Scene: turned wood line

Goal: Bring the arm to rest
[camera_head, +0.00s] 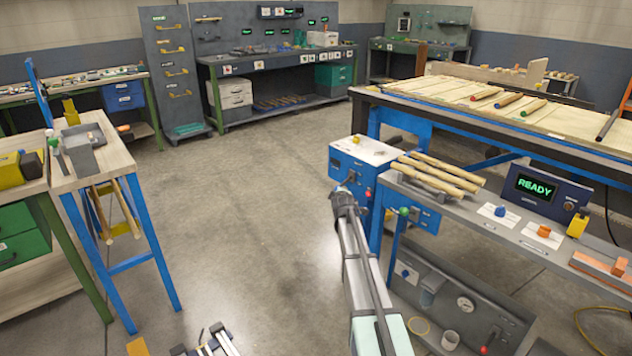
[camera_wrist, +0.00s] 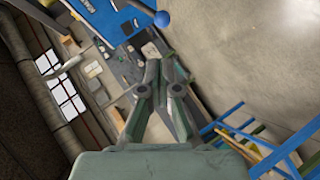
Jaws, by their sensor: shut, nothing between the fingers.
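My arm reaches up from the bottom of the head view, and my gripper (camera_head: 342,192) is at its far end, over the open floor just left of the blue cabinet (camera_head: 362,168). From this view I cannot tell the gap between gripper and cabinet. In the wrist view my gripper (camera_wrist: 154,68) has its fingers together and holds nothing. Beyond the fingers the wrist view shows a tilted room, with the floor at upper right and windows at left.
A grey bench (camera_head: 462,212) with wooden rods and a READY display (camera_head: 535,188) stands right of my arm. A larger blue-legged table (camera_head: 450,108) is behind it. A smaller wooden stand (camera_head: 112,160) is at left. The concrete floor (camera_head: 250,200) between is clear.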

